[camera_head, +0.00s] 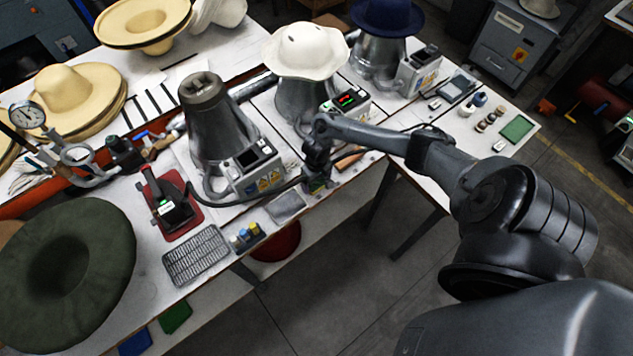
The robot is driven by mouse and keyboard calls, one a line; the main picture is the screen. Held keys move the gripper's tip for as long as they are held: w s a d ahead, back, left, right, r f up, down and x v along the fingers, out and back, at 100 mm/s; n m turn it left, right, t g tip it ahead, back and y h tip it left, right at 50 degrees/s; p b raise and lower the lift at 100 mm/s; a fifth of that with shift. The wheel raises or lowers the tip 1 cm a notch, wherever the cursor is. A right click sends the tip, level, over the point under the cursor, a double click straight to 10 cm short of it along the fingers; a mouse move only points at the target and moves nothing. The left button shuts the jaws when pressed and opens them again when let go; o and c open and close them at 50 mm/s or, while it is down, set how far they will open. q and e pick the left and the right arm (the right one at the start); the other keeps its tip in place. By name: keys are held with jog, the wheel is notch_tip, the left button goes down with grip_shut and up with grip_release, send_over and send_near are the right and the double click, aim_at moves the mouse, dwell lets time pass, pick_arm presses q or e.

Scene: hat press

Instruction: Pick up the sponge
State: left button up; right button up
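My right arm reaches in from the right, and its gripper (317,178) points down at the front edge of the table, beside the middle press. The fingers are small and dark, and I cannot tell whether they are open or shut. A small patch of green and purple shows at the fingertips; I cannot tell what it is. No thing is clearly a sponge. A flat grey rectangular pad (285,206) lies on the table just left of the gripper, apart from it. My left gripper is not in view.
A metal press (212,130) stands left of the gripper; another bears a white hat (304,50). A black wire rack (196,256), small coloured bottles (245,237) and a dark green hat (66,270) are at the left. Open floor lies before the table.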

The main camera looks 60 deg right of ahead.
aim_at(319, 180)
jog(key=shift+r, duration=0.1)
jog(key=shift+r, duration=0.45)
jog(key=r+p, duration=0.1)
jog(key=r, duration=0.2)
jog(key=shift+s+d+r+p, duration=0.1)
jog(key=shift+s+r+p, duration=0.2)
jog(key=shift+s+p, duration=0.05)
jog(key=s+r+p, duration=0.1)
jog(key=s+r, duration=0.2)
jog(key=s, duration=0.2)
jog(key=s+d+r+p, duration=0.1)
jog(key=s+r, duration=0.2)
jog(key=s, duration=0.2)
jog(key=shift+s+d+r, duration=0.15)
jog(key=shift+s+d, duration=0.05)
jog(key=shift+s, duration=0.2)
